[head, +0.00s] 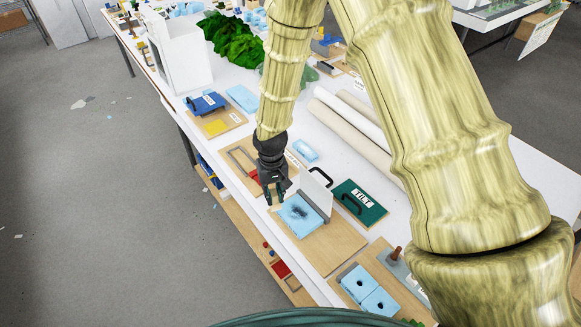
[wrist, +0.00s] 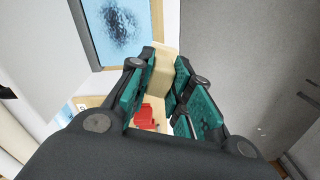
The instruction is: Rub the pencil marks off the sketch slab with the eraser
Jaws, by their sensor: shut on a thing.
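The sketch slab (head: 300,215) is a light blue block with a dark smudge of pencil marks in its middle. It lies on a wooden board (head: 335,245) near the table's front edge. In the wrist view the slab (wrist: 95,35) shows at the upper left, its dark marks near the top. My gripper (head: 273,197) is beside the slab's left corner in the head view. In the wrist view my gripper (wrist: 165,80) is shut on a cream-coloured block, the eraser (wrist: 161,70). The eraser is apart from the marks.
A white upright panel (head: 315,192) stands behind the slab. A green board with a black handle (head: 358,203) lies to the right. Blue blocks with dark holes (head: 368,290) sit nearer. Long pale rolls (head: 350,125) lie behind. Open floor (head: 130,190) lies left of the table.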

